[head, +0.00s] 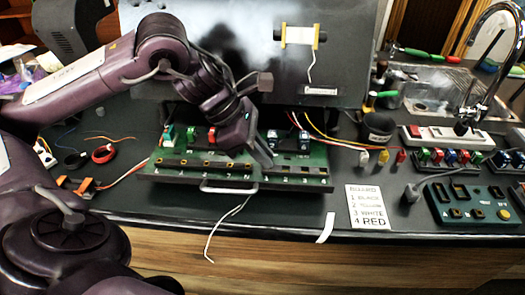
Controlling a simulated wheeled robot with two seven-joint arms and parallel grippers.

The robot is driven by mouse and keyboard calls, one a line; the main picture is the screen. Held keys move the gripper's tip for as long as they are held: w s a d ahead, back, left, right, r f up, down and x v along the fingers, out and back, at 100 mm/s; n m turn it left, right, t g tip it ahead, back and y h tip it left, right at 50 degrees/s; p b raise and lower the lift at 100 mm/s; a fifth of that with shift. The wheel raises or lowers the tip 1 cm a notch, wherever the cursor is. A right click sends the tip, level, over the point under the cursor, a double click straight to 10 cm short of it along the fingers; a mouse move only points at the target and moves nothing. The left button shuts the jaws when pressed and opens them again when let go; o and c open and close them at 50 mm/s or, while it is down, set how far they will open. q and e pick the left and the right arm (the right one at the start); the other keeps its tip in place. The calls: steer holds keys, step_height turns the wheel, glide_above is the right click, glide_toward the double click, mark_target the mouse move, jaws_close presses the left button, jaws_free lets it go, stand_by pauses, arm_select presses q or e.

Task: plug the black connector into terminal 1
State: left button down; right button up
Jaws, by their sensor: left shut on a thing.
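The green board (318,174) lies on the bench with a row of dark terminals along its front edge. The marks by the terminals are too small to read surely. My left gripper (262,156) reaches down over the middle of the board, its fingers tilted, just behind the front row. It is shut on a small dark thing, taken to be the black connector, which the fingers mostly hide. I cannot tell whether it touches a terminal. A card (368,207) reads board: 1 black, 2 yellow, 3 white, 4 red. My right gripper is not in view.
Yellow (383,157), white (364,158) and red (401,156) connectors lie right of the board, with wires running to it. A dark cup (377,128) stands behind them. A green terminal box (468,203) is at the right. A white cable (225,228) hangs over the front edge.

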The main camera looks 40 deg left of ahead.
arm_select(q)
steer(key=c, duration=1.3)
jaws_free()
steer(key=shift+c, duration=0.2)
steer(key=shift+r, duration=0.1)
steer(key=v, duration=0.7)
steer(key=shift+a+r, duration=0.2)
steer(key=shift+r, duration=0.05)
steer(key=shift+s, duration=0.1)
